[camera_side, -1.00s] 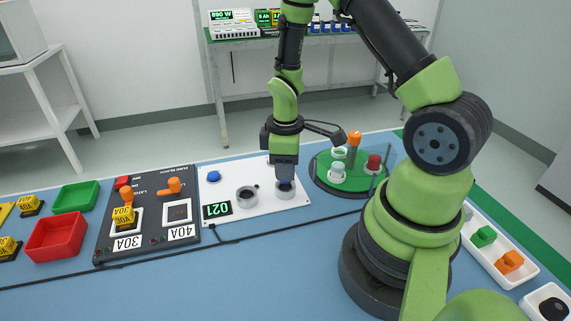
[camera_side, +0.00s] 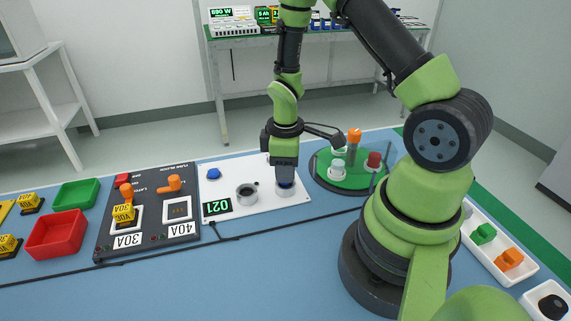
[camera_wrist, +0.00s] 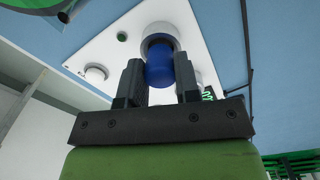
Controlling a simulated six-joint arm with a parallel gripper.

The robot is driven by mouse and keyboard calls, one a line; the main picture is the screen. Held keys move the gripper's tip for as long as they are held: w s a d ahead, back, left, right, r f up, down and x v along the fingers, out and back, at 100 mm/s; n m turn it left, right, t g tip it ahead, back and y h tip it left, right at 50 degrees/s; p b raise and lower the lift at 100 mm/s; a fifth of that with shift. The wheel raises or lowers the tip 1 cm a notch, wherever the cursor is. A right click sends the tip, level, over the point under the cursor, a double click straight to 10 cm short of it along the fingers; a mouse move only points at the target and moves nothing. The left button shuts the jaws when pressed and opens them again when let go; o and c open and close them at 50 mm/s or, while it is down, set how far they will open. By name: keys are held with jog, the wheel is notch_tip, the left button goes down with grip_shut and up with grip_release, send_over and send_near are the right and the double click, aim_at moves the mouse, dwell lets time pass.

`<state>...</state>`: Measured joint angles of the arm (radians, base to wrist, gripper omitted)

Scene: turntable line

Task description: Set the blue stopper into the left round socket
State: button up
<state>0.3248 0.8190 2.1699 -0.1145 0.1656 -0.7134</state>
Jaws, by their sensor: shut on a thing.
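The blue stopper (camera_wrist: 159,68) is between the two fingers of my gripper (camera_wrist: 158,82), which is shut on it. In the side view, my gripper (camera_side: 285,181) points down at the right-hand of two round grey sockets (camera_side: 286,194) on a white panel. A bit of blue shows at that socket's mouth, under the fingers. In the wrist view, the stopper's far end meets the socket's pale ring (camera_wrist: 160,30); how deep it sits cannot be told. The other round socket (camera_side: 247,194), left in the side view, has a dark, empty-looking opening.
The white panel (camera_side: 265,207) also bears a blue button (camera_side: 214,174) and a green-lit display (camera_side: 217,205). A green turntable (camera_side: 345,182) with several coloured pegs stands close on the right. A fuse block (camera_side: 150,228) and red bin (camera_side: 57,235) lie left. The front table is mostly clear.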

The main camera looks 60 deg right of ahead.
jog(key=shift+f, duration=0.55)
jog(key=o, duration=1)
jog(key=shift+c, duration=0.2)
notch_tip(320, 180, up, 10)
jog(key=shift+f, duration=0.1)
jog(key=shift+a, duration=0.1)
